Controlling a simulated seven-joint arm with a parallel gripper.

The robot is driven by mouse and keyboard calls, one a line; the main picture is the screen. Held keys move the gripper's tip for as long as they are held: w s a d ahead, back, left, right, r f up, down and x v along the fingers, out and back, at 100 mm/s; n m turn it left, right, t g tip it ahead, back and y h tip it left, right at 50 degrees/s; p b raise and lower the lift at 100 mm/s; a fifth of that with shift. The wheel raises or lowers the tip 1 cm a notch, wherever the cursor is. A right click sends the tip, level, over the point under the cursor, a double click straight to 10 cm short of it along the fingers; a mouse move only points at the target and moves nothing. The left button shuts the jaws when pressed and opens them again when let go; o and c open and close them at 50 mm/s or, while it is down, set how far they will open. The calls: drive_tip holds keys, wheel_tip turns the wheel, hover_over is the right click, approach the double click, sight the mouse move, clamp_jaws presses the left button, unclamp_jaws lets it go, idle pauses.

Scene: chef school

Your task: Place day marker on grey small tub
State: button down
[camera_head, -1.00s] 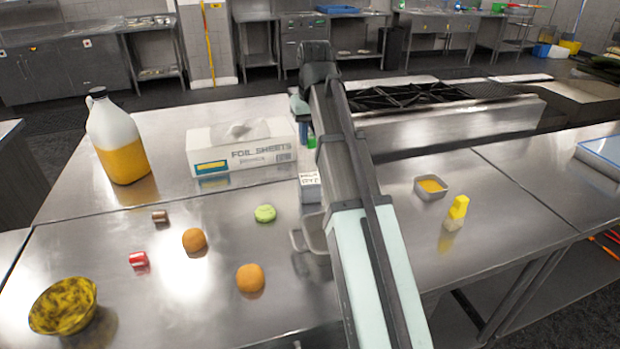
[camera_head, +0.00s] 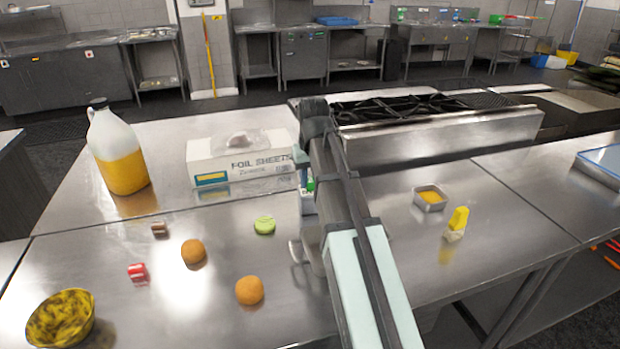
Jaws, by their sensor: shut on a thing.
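My gripper (camera_head: 304,183) is seen from behind, mostly covered by my arm. It is shut on the day marker (camera_head: 307,204), a small white block whose lower part shows below the fingers. A small grey tub (camera_head: 297,252) is on the steel table just below and in front of the marker, largely hidden behind my arm. I cannot tell whether the marker touches the tub. Another small grey tub (camera_head: 430,204) with yellow contents stands to the right of my arm.
A foil sheets box (camera_head: 240,165) stands behind the gripper to the left. A yellow-filled jug (camera_head: 120,160), a green round item (camera_head: 265,225), two orange-brown balls (camera_head: 249,290), a red item (camera_head: 137,271) and a yellow bowl (camera_head: 60,320) are left. A yellow-topped bottle (camera_head: 457,222) stands right.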

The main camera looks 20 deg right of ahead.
drive_tip(key=shift+f, duration=0.2)
drive_tip(key=c, duration=0.9)
unclamp_jaws()
wheel_tip(320, 180, up, 12)
drive_tip(key=s, duration=0.1)
drive_tip(key=shift+s, duration=0.4)
drive_tip(key=shift+r, duration=0.1)
